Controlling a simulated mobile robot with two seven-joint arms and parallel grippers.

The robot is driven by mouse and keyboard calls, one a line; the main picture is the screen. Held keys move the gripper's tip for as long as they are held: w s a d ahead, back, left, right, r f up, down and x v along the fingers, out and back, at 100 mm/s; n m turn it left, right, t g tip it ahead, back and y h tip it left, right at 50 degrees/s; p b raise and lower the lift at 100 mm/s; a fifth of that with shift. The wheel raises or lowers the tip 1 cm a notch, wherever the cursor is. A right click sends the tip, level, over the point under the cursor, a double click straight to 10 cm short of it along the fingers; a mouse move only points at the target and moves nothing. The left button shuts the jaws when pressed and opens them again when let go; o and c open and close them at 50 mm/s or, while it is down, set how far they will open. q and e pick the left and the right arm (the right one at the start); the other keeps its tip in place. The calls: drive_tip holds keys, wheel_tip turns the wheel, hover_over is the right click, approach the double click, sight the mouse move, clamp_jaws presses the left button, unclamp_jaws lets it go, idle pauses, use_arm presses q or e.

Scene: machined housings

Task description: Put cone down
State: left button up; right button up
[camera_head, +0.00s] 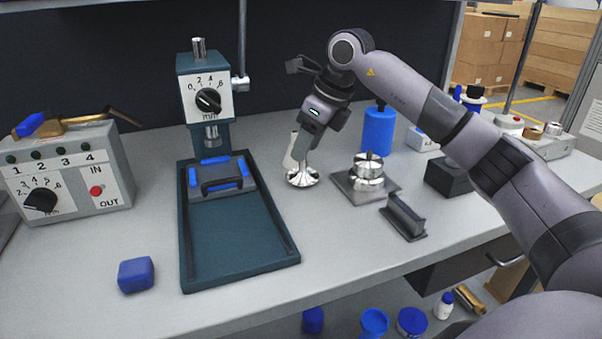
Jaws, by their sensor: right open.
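The cone appears to be the shiny metal piece (302,179) with a wide round foot, standing upright on the grey bench, right of the teal press. Its upper part is hidden by my right gripper (297,158). That gripper points down from above, open, with its fingers at the upper part of the cone. I cannot tell whether a finger touches it. My left gripper is not in view.
The teal press base (240,240) lies left of the cone. A stacked metal part (368,170) on a square plate (345,188) stands to the right, with a dark bracket (405,219) in front. A blue block (136,274) is at front left. The bench in front of the cone is clear.

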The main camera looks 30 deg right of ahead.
sight(300, 174)
drive_tip(key=x, duration=0.4)
drive_tip(key=shift+w+f, duration=0.2)
clamp_jaws()
drive_tip(key=shift+r, duration=0.1)
